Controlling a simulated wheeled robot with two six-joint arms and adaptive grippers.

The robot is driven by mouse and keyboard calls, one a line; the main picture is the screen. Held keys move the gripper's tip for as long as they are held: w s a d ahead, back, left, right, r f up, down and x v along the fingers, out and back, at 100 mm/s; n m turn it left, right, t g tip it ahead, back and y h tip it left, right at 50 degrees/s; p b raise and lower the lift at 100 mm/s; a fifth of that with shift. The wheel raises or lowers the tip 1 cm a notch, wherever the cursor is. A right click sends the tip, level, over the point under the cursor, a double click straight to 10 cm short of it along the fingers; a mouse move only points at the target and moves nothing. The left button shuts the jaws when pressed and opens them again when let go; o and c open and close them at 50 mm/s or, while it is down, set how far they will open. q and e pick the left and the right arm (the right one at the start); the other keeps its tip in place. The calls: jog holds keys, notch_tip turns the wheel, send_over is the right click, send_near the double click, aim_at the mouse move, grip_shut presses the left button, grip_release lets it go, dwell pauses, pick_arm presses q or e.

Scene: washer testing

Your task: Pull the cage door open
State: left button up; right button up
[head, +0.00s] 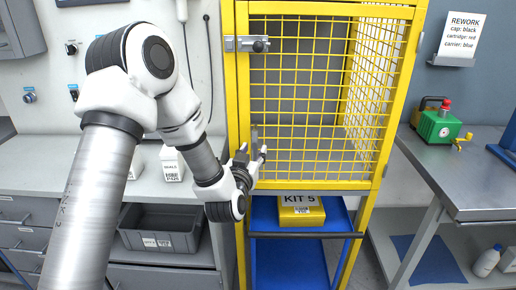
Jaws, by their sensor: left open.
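The cage door (305,108) is a yellow-framed mesh panel on the front of a tall yellow cage. It looks closed against the cage frame. A grey metal latch with a dark knob (259,46) sits at its upper left edge. My left gripper (259,148) is open at the door's left edge, below the latch, with its fingers in front of the mesh. The gripper covers that part of the edge, so any handle there is hidden, and I cannot tell if it touches the door. My right gripper is not in view.
A yellow KIT 5 box (301,214) sits on a blue shelf (262,219) under the cage. A counter with a grey bin (160,238) below it is at left. A metal bench (455,172) with a green device (438,127) stands close at right.

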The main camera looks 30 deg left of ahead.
pick_arm(q)
jog(key=shift+x, duration=1.2)
grip_shut()
